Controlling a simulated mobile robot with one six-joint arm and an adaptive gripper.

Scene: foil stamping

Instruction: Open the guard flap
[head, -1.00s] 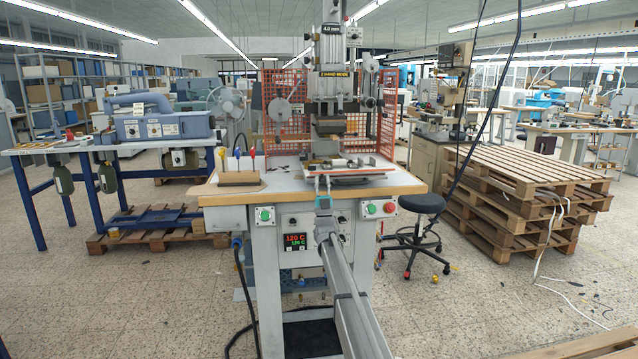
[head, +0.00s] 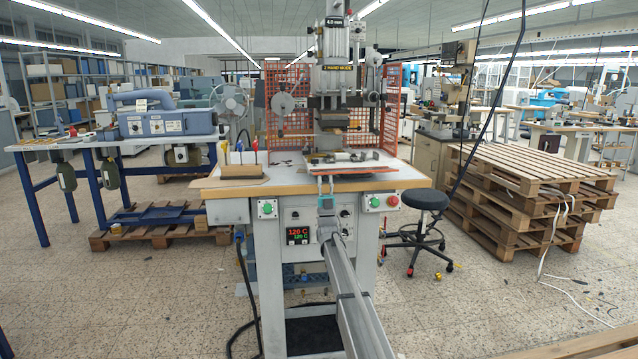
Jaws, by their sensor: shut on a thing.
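The stamping press (head: 334,85) stands in the middle of the head view, its head above a work table (head: 410,180). A thin orange-red panel (head: 372,171), apparently the guard flap, lies nearly flat at the table's front, seen almost edge-on. My gripper (head: 325,181) reaches up from below to the left part of its front edge. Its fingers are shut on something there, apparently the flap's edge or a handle. The exact grip is too small to make out. Orange mesh guards (head: 391,105) stand upright behind the press head.
A block with several upright tools (head: 242,170) stands on the table's left. A green button (head: 267,207) and a red button (head: 392,200) flank the temperature display (head: 298,235). A black stool (head: 424,201) and stacked pallets (head: 520,190) stand to the right. A blue bench (head: 70,150) is at left.

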